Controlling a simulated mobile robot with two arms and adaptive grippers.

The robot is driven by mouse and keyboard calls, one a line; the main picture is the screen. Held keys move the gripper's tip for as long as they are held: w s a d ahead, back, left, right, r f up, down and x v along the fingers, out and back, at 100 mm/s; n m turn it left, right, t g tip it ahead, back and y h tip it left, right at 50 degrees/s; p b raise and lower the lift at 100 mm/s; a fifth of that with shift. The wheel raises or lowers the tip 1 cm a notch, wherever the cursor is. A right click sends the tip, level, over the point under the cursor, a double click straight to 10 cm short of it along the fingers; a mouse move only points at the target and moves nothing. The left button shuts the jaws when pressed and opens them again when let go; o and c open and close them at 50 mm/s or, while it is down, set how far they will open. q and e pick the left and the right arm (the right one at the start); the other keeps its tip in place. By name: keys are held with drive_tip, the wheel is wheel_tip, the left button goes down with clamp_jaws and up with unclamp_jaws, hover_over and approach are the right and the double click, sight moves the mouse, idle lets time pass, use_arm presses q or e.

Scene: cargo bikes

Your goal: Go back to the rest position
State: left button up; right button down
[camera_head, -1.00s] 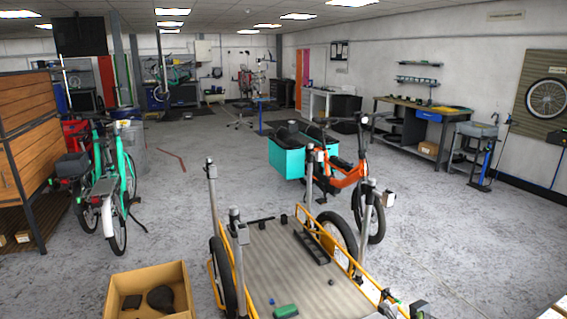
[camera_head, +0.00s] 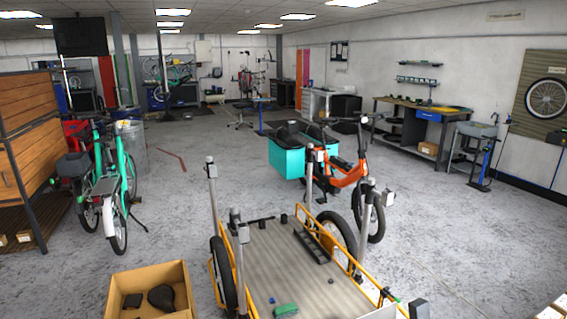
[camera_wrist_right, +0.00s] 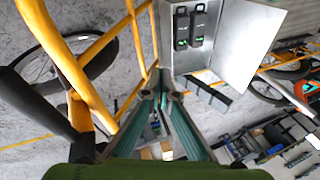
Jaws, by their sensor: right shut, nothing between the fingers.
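My right gripper (camera_wrist_right: 163,98) shows in the right wrist view. Its two teal fingers come together at the tips, with nothing seen between them. It hangs beside a yellow tube frame (camera_wrist_right: 118,35). My left gripper is in neither view. In the head view, neither gripper can be made out.
The cargo trailer's flat deck (camera_head: 290,255), with upright posts and yellow rails, stands close in front. A green block (camera_head: 286,310) lies on it. A cardboard box (camera_head: 125,285) stands to its left. An orange cargo bike (camera_head: 345,178) stands behind. Open floor lies between the bikes.

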drive_tip(key=s+a+r+n, duration=0.3)
drive_tip(key=s+a+n, duration=0.1)
drive_tip(key=s+n, duration=0.25)
drive_tip(key=s+a+r+n+y, duration=0.1)
drive_tip(key=s+a+r+n, duration=0.3)
drive_tip(key=s, duration=0.3)
drive_tip(key=s+a+r+n, duration=0.2)
drive_tip(key=s+a+n, duration=0.2)
drive_tip(key=s+n, duration=0.3)
wheel_tip(320, 180, down, 27)
drive_tip(key=s+g, duration=0.2)
drive_tip(key=s+d+f, duration=0.3)
drive_tip(key=s+f, duration=1.3)
drive_tip(key=shift+s+d+g, duration=0.15)
drive_tip(key=shift+s+g, duration=0.25)
drive_tip(key=shift+n, duration=0.25)
